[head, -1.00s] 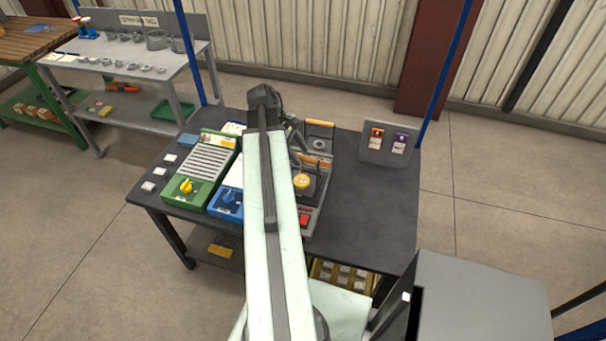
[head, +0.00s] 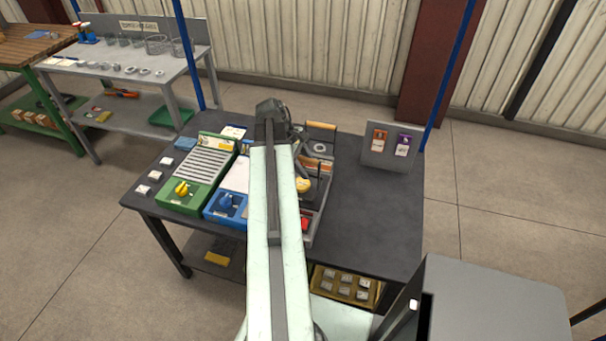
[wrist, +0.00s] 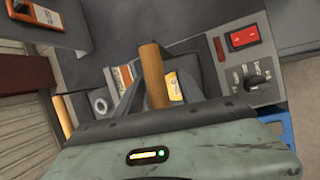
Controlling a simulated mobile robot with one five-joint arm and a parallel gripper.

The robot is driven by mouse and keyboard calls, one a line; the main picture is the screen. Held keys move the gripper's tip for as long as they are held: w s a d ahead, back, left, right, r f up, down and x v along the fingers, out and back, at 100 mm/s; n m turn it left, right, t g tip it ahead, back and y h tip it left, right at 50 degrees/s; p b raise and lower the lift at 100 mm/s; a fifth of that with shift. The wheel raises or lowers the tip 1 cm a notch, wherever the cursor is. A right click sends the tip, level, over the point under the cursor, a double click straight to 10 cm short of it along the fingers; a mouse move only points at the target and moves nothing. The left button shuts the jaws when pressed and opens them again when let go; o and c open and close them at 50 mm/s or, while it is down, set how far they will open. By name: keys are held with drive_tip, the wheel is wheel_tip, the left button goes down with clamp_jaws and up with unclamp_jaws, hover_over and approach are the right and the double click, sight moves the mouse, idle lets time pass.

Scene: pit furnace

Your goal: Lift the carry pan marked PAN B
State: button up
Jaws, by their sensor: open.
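Two wooden-handled pans stand in the middle of the table in the head view. The far one has a wooden handle (head: 321,126) and a grey ring; its handle also shows at the left of the wrist view (wrist: 64,118). The nearer one has a wooden handle (wrist: 152,75) that rises between the two dark fingers of my gripper (wrist: 155,92). The fingers are open, and I cannot tell whether they touch it. A yellow label (wrist: 175,88) sits beside this handle. No PAN B marking is readable. In the head view my arm hides part of my gripper.
A grey control box has a red switch (wrist: 243,38) and a black knob (wrist: 255,80). Green (head: 184,196) and blue (head: 226,206) units stand left of my arm. A stand with two cards (head: 390,148) is at the back right. The table's right side is clear.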

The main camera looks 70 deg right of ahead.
drive_tip(key=shift+f, duration=0.2)
idle(0.3)
clamp_jaws()
wheel_tip(320, 180, up, 11)
drive_tip(key=p, duration=1)
drive_tip(key=shift+f, duration=0.2)
